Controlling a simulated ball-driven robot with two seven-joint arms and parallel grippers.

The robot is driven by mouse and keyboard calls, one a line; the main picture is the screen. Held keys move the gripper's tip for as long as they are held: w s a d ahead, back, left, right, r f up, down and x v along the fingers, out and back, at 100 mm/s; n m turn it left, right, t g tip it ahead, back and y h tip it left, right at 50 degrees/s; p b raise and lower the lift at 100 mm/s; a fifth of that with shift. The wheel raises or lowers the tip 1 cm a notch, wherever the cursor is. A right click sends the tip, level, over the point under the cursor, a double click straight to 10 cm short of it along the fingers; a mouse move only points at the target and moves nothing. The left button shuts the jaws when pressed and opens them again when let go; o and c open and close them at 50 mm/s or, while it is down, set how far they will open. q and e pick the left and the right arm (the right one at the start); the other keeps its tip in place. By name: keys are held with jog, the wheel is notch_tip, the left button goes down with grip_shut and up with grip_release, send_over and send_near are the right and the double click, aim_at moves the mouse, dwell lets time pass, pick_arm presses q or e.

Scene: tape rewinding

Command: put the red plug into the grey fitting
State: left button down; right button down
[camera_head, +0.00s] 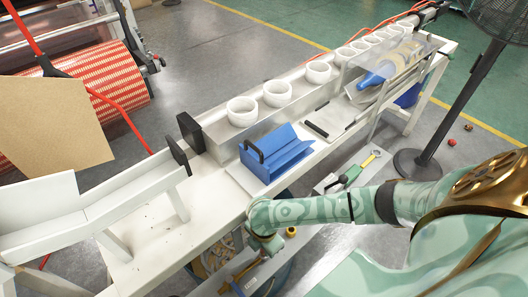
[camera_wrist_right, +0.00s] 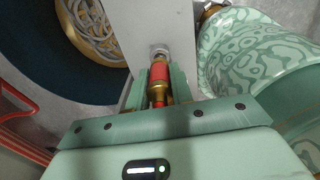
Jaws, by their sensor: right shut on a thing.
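The red plug (camera_wrist_right: 158,72), with brass-coloured bands, is between the fingers of my right gripper (camera_wrist_right: 159,80) in the right wrist view. The gripper is shut on it. The grey fitting (camera_wrist_right: 160,52) is straight ahead of the plug, at the edge of a pale panel. The plug's front end lines up with the fitting and appears to meet it; I cannot tell how deep it sits. In the head view my right arm reaches down beside the bench, and the plug and fitting cannot be made out clearly. My left gripper is not in view.
A pale panel (camera_wrist_right: 150,22) fills the space ahead of the gripper. A dark round bin (camera_wrist_right: 45,60) with coiled material stands to its left. The long white bench (camera_head: 165,222) carries a blue holder (camera_head: 275,155) and white rolls (camera_head: 242,111). A fan (camera_head: 420,163) stands at right.

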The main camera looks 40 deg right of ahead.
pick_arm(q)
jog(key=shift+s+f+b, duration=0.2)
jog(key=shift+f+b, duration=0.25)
pick_arm(e)
jog(key=shift+f, duration=1.1)
jog(key=c, duration=1.1)
grip_release()
jog(key=shift+c, duration=0.2)
pick_arm(q)
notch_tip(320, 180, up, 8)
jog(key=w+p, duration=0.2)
jog(key=p, duration=0.6)
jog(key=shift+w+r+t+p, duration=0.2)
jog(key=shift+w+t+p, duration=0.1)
jog(key=shift+p, duration=0.05)
pick_arm(e)
notch_tip(320, 180, up, 16)
jog(key=shift+r, duration=0.15)
